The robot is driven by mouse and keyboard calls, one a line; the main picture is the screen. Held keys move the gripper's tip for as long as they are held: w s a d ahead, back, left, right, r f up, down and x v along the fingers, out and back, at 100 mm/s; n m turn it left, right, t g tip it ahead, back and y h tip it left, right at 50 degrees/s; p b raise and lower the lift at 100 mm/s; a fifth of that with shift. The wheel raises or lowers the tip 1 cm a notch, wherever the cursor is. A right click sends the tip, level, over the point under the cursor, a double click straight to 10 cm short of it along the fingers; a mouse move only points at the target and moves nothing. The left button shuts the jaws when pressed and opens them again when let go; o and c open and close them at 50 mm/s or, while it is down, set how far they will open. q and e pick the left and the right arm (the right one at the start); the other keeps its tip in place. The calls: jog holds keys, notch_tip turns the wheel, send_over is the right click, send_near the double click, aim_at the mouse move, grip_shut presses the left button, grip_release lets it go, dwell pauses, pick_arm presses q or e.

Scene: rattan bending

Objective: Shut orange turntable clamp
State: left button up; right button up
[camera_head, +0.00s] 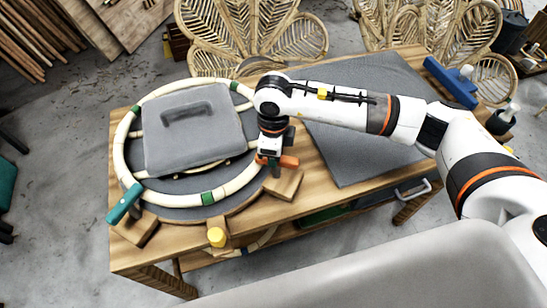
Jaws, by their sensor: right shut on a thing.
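The orange turntable clamp (289,162) sits at the right edge of the round turntable (180,213), above a wooden block (284,185). My right gripper (270,157) points down at the clamp and is shut on it. The gripper body hides part of the clamp, so I cannot tell whether the clamp is fully shut. A pale rattan ring (237,185) with green bands lies around the turntable and passes beside the clamp. A grey padded plate with a handle slot (190,145) covers the middle. My left gripper is not in view.
A teal clamp (124,204) sits at the turntable's front left. A yellow knob (216,237) is at the front edge. A dark grey mat (345,150) covers the table's right side, with a blue item (450,82) beyond. Rattan chairs (255,30) stand behind.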

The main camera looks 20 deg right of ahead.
jog(key=shift+w+m+b, duration=0.1)
jog(key=shift+m+b, duration=0.65)
jog(key=shift+m, duration=0.85)
jog(key=o, duration=1)
jog(key=shift+d, duration=0.1)
jog(key=shift+r, duration=0.1)
notch_tip(320, 180, up, 12)
jog(key=shift+f+b, duration=0.1)
jog(key=shift+b, duration=0.95)
